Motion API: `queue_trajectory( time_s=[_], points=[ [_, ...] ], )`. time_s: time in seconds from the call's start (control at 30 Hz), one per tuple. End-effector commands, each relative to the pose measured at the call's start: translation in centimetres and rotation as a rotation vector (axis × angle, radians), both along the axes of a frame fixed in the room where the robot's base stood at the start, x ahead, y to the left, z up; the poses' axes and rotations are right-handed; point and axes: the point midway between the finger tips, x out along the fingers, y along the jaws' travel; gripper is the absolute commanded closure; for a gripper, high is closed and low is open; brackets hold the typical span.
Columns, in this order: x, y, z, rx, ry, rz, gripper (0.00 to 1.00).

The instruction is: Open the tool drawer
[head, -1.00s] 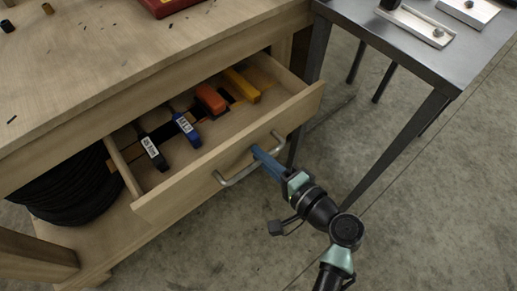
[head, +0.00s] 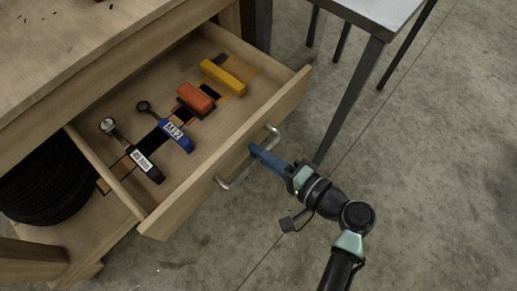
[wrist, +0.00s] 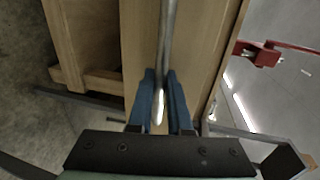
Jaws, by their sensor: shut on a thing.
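The wooden tool drawer (head: 207,187) is pulled well out of the workbench in the head view, and its inside shows. Its metal bar handle (head: 233,183) is on the front panel. The part of the bar between the fingers is partly hidden in the head view.
Inside the drawer lie a black-handled tool (head: 146,166), a blue-handled tool (head: 177,137), an orange block (head: 196,98) and a yellow block (head: 223,77). A grey metal table (head: 385,12) stands at the right. The concrete floor before the drawer is clear.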

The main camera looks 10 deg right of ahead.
Motion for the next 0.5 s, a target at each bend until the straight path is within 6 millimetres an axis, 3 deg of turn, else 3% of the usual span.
queue_trajectory(
  time_s=[0.13, 0.17, 0.3, 0.5],
  points=[
    [0.04, -0.06, 0.07, -0.001, -0.002, -0.002, 1.00],
    [0.04, -0.06, 0.08, -0.001, -0.002, -0.002, 0.77],
    [0.04, -0.05, 0.06, -0.001, -0.002, -0.002, 0.53],
    [0.03, -0.01, 0.03, 0.000, 0.000, -0.001, 0.53]
  ],
)
